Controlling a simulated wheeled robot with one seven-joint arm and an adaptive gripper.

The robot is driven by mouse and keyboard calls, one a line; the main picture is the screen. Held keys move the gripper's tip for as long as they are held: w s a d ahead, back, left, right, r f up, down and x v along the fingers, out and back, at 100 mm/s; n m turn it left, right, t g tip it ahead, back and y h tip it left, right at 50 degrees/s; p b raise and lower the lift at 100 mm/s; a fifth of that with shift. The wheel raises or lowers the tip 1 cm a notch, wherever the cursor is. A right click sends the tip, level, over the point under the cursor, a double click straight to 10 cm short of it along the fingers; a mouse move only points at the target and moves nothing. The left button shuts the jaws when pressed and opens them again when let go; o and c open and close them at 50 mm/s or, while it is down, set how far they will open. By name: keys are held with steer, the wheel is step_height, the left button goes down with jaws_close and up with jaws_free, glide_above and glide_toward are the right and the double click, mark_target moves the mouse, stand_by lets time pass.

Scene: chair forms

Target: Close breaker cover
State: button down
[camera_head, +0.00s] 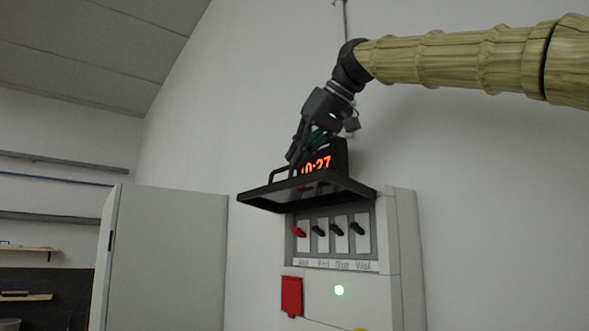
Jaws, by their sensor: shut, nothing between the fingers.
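The breaker cover (305,190) is a dark-framed flap on the front of a light grey breaker box (401,250). It is raised and juts out over a row of several switches, one with a red lever (298,232) and the others with black levers (337,229). My gripper (298,165) is shut and empty, pointing down at the upper side of the cover. It overlaps the cover in the picture, and I cannot tell whether it touches. My arm comes in from the upper right.
A clock display (316,165) with orange digits stands behind my gripper, partly hidden. A red square part (291,296) and a green light (339,290) are below the switches. A grey open door or panel (165,258) stands to the left. Shelves (28,249) are farther left.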

mark_target(298, 188)
steer(key=shift+s+a+f+p, duration=0.15)
steer(key=shift+s+f+p, duration=0.15)
steer(key=shift+s+f, duration=0.55)
steer(key=shift+w+a+f, duration=0.1)
steer(key=shift+w+f, duration=0.15)
steer(key=shift+f, duration=0.3)
steer(key=shift+w+a+f, duration=0.1)
steer(key=shift+w+f, duration=0.1)
steer(key=shift+f, duration=0.3)
steer(key=shift+s, duration=0.3)
steer(key=shift+w+f, duration=0.1)
steer(key=shift+w, duration=0.1)
steer(key=shift+s+f, duration=0.1)
